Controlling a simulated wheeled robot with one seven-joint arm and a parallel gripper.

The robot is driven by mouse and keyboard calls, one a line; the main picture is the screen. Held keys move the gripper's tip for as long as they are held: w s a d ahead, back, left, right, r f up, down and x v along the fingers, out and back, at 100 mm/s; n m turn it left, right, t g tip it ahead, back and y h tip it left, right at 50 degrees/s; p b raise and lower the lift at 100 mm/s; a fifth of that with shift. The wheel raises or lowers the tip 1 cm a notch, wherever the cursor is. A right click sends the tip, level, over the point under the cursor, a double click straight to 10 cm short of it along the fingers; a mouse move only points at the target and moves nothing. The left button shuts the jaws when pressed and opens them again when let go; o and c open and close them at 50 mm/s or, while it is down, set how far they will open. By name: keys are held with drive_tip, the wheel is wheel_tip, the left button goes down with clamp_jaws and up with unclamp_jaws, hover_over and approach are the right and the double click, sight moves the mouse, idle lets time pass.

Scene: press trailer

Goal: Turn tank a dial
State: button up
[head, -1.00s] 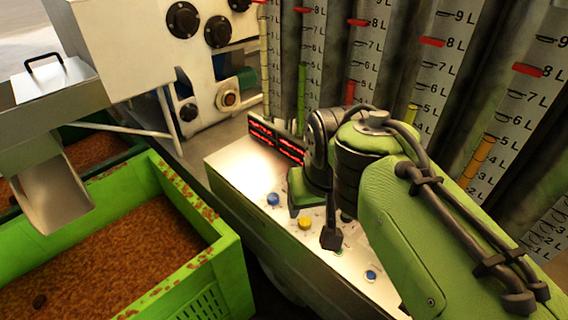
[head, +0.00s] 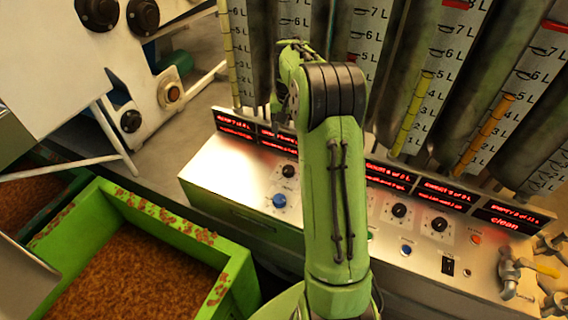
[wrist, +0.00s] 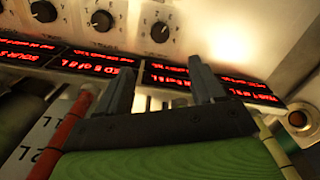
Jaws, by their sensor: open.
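A row of black dials stands on the metal control panel (head: 225,165). The leftmost dial (head: 288,171) in the head view has a blue button (head: 279,201) below it. It appears to be the rightmost dial (wrist: 160,32) in the wrist view, where the panel looks upside down. No label is clear enough to tell which dial is tank A's. My gripper (wrist: 161,66) is open and empty, its two dark fingers in front of the red displays and apart from the dials. In the head view, my arm hides the middle of the panel and most of my gripper.
Tall graduated tanks (head: 428,95) stand close behind the panel. A green crate (head: 232,262) of brown material is at the lower left, with white machinery (head: 60,60) behind it. Taps (head: 512,270) are at the panel's right end. The panel's left end is clear.

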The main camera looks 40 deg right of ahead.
sight(289, 168)
wheel_tip(289, 168, down, 15)
drive_tip(key=shift+r+b, duration=0.2)
drive_tip(key=shift+b, duration=0.8)
drive_tip(key=c, duration=1.1)
drive_tip(key=shift+o, duration=0.2)
